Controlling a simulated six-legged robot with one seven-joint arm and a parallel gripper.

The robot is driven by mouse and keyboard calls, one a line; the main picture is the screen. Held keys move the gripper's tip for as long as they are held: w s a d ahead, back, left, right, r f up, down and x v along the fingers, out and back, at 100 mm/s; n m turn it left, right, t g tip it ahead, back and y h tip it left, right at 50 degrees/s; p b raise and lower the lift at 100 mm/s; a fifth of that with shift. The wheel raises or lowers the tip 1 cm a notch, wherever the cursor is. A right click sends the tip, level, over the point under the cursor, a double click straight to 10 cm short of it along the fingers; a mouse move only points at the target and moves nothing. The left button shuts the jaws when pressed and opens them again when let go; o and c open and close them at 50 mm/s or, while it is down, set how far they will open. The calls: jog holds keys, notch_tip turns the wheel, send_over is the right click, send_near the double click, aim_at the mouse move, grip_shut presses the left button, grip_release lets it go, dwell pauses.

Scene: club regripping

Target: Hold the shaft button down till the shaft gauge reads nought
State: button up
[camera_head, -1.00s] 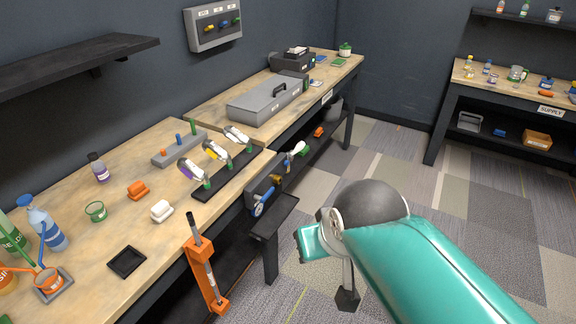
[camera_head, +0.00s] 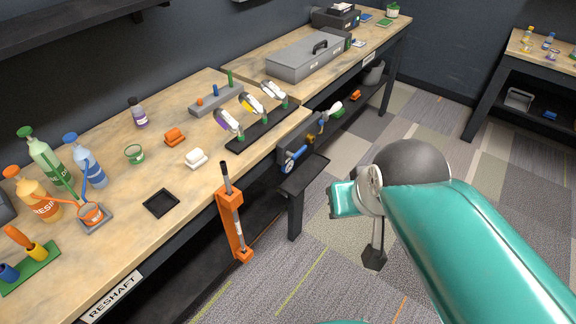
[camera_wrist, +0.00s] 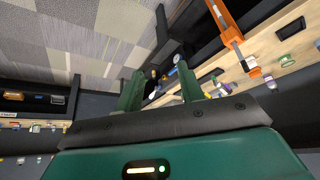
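An orange holder (camera_head: 235,228) on the bench front grips a dark upright shaft (camera_head: 229,188); the wrist view shows the holder too (camera_wrist: 229,28). To its right, a grey unit (camera_head: 301,143) on the bench edge carries a blue round part (camera_head: 292,161) with a pale face. I cannot tell if that is the shaft gauge, and no shaft button or reading can be made out. In the wrist view my gripper (camera_wrist: 160,88) has two green fingers apart with nothing between them. It is clear of the bench; its fingers are not clearly seen in the head view.
Club heads stand on a black rack (camera_head: 262,131). Bottles, cups and a small black tray (camera_head: 161,203) stand on the left bench, marked RESHAFT (camera_head: 112,297). A black shelf (camera_head: 304,175) juts out below the grey unit. The carpet (camera_head: 430,130) is open beyond my arm.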

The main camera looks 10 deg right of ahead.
grip_shut()
dwell(1.7)
